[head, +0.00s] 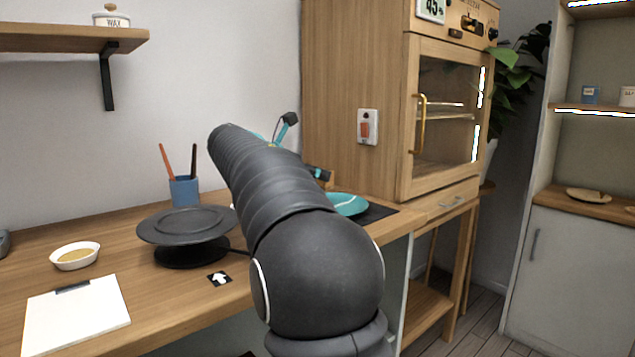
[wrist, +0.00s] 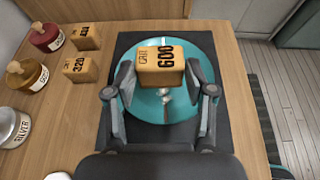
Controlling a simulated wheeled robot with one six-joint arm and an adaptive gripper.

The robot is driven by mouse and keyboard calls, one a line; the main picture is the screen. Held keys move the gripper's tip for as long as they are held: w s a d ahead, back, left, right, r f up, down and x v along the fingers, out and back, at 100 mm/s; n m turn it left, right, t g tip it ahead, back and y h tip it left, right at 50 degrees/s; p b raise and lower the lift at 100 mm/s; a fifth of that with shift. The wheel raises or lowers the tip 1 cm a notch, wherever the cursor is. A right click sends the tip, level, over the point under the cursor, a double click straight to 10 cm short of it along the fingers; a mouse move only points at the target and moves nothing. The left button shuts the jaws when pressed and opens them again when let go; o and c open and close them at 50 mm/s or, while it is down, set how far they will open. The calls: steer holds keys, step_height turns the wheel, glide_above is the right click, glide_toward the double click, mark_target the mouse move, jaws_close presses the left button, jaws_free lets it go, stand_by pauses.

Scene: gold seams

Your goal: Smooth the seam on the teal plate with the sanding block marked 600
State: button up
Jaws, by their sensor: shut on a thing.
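The teal plate (wrist: 203,60) lies on a dark mat (wrist: 125,45) on the wooden table. A pale seam mark shows near its middle, partly covered by the block. My gripper (wrist: 162,88) is over the plate in the wrist view, its two fingers shut on the sanding block marked 600 (wrist: 160,66). I cannot tell whether the block touches the plate. In the head view my arm hides the gripper and the block, and only the right part of the teal plate (head: 348,204) shows, with a light seam line on it.
Blocks marked 400 (wrist: 86,36) and 320 (wrist: 80,69) stand left of the mat, beside a red jar (wrist: 46,37), a gold jar (wrist: 27,76) and a silver jar (wrist: 13,127). A dark turntable (head: 186,226) stands left of my arm. A wooden cabinet (head: 350,80) rises behind.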

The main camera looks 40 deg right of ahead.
mark_target(324, 184)
steer(key=d, duration=0.3)
steer(key=shift+d+r, duration=0.3)
steer(key=shift+r, duration=0.1)
steer(key=shift+f+b, duration=0.65)
steer(key=shift+f, duration=1.5)
steer(key=shift+w+d+p, duration=0.15)
steer(key=shift+d+p, duration=0.55)
steer(key=shift+d, duration=0.05)
steer(key=shift+x, duration=1)
steer(key=shift+w, duration=0.2)
steer(key=shift+f+b, duration=0.3)
steer(key=shift+f, duration=0.6)
steer(key=shift+s, duration=0.15)
